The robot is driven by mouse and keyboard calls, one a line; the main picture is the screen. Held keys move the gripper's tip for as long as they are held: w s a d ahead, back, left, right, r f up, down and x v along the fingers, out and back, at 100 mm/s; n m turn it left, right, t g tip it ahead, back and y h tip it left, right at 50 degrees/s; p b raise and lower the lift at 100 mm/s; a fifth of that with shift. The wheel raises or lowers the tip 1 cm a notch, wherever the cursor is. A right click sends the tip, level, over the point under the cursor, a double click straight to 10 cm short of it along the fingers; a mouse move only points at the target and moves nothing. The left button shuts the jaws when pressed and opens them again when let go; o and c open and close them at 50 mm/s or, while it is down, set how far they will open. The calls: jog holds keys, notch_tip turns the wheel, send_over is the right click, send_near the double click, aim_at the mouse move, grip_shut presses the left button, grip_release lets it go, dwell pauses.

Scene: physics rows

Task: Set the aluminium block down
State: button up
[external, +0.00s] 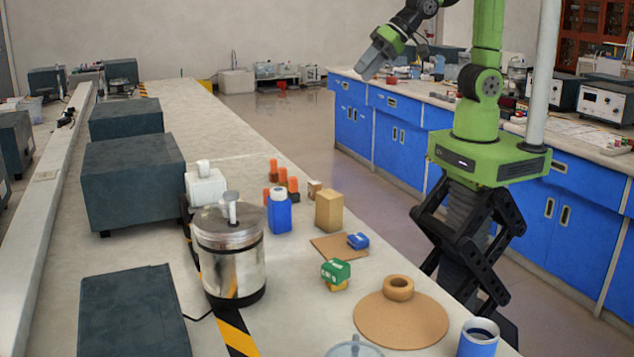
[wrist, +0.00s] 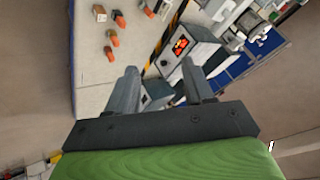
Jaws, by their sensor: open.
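My gripper (external: 368,66) is raised in the external view, over the aisle beyond the bench, well apart from the bench objects. In the wrist view my gripper (wrist: 160,84) has its two fingers wide apart with nothing held between them. I cannot make out an aluminium block for certain in either view. On the near bench (external: 230,139) a small blue block (external: 358,241) sits at the edge of a thin brown square plate (external: 333,250). A green block (external: 336,271) rests on a yellow piece just nearer.
A metal vessel (external: 228,262), a blue bottle (external: 279,214), a tan block (external: 328,210) and several orange-topped pieces (external: 293,185) stand on the bench. A blue can (external: 478,339) stands near the bench edge.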

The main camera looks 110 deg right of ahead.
jog(key=s+a+n+g+y, duration=0.1)
jog(key=s+n, duration=0.4)
jog(key=s, duration=0.5)
jog(key=s+a+r+n+g+y, duration=0.1)
jog(key=s+n, duration=0.5)
jog(key=s, duration=0.3)
jog(key=shift+s+a+r, duration=0.25)
jog(key=shift+s+a, duration=0.1)
